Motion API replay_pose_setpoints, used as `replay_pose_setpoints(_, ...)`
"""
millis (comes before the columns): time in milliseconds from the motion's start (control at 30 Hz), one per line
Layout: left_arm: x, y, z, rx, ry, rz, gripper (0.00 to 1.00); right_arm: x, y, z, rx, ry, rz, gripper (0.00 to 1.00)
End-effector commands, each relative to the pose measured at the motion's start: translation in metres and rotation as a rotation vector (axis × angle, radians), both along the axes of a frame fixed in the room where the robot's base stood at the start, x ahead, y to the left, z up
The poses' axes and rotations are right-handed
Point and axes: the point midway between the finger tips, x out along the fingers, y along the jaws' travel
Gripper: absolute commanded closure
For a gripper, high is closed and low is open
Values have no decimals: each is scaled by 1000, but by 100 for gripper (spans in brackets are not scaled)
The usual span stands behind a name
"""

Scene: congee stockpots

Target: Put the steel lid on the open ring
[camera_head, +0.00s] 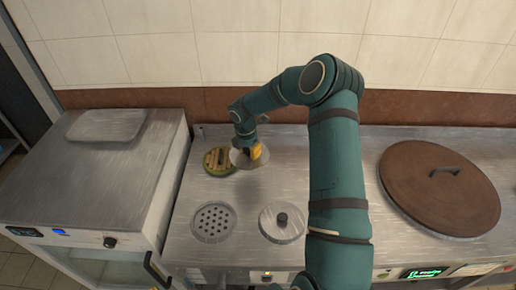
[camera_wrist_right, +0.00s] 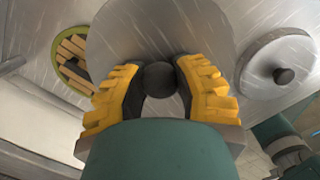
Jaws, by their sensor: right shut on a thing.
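My right gripper (camera_head: 253,152) has its yellow fingers shut around the black knob (camera_wrist_right: 160,78) of a round steel lid (camera_wrist_right: 150,28). In the head view the held lid (camera_head: 237,159) is partly hidden by the gripper and overlaps the right edge of a green-rimmed round opening (camera_head: 210,168) with tan slats. That opening also shows at the left in the wrist view (camera_wrist_right: 62,72). I cannot tell the lid's height above the counter. In front is an uncovered round with a perforated plate (camera_head: 213,221). My left gripper is not in view.
Another steel lid (camera_head: 270,228) with a black knob lies right of the perforated round. A large brown lid (camera_head: 430,205) covers the right side of the steel counter (camera_head: 183,240). A steel cabinet (camera_head: 90,180) stands at left, and a tiled wall (camera_head: 160,60) is behind.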

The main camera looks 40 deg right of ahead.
Motion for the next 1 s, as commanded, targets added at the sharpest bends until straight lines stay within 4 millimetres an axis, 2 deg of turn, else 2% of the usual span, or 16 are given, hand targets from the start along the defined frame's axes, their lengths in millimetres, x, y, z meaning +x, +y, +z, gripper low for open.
replay_pose_setpoints(33, 0, 0, 0, 0, 0, 0, 0, 0, 12, 2, -1, -1, -45, 100)
replay_pose_setpoints(467, 0, 0, 0, 0, 0, 0, 0, -20, 99, 11, -1, 0, -569, 100)
replay_pose_setpoints(1000, 0, 0, 0, 0, 0, 0, 0, -75, 195, 24, -1, 0, -1287, 100)
